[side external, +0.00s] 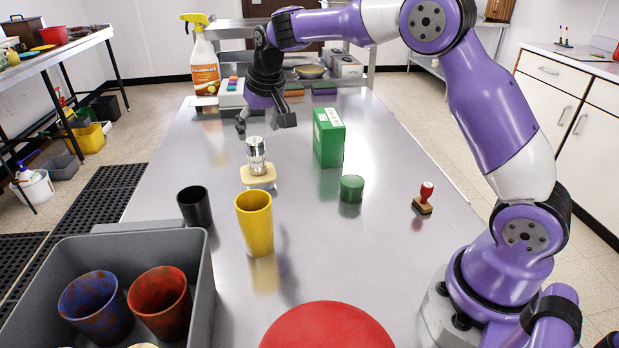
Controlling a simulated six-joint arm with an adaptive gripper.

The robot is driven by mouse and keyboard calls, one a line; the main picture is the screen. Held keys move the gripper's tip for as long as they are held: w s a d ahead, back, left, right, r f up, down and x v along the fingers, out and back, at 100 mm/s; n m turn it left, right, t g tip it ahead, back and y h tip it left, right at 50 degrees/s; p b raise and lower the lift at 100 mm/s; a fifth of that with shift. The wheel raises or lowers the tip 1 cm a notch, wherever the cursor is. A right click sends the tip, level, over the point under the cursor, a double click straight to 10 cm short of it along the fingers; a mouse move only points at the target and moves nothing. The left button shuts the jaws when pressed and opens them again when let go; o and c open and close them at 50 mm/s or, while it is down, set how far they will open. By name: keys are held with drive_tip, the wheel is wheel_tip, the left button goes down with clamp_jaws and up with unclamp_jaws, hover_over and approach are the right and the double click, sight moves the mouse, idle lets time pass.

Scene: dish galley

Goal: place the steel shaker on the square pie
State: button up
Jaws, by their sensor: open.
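The steel shaker (256,153) stands upright on the pale yellow square pie (258,179) in the middle of the steel table. The shaker's base appears to rest on the pie's top. My gripper (264,125) is open, with its fingers pointing down. In the picture it is just above the shaker's top and appears apart from it; how far behind or above it is, I cannot tell exactly.
A green box (328,137) and a green cylinder (351,188) stand to the right of the pie. A black cup (195,206) and a yellow cup (255,222) stand in front. A grey bin (200,290) holds cups. A spray bottle (205,65) stands behind. A stamp (424,199) sits at right.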

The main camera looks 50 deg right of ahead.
drive_tip(key=s+a+r+n, duration=0.1)
drive_tip(key=s+r, duration=0.3)
drive_tip(key=s, duration=0.3)
drive_tip(key=s+a+r+n, duration=0.15)
drive_tip(key=s+r, duration=0.25)
drive_tip(key=s, duration=0.4)
drive_tip(key=s+a+f+n+t+y, duration=0.1)
drive_tip(key=s+a+f, duration=0.1)
drive_tip(key=s, duration=0.9)
drive_tip(key=shift+s+f, duration=0.15)
drive_tip(key=shift+f, duration=0.75)
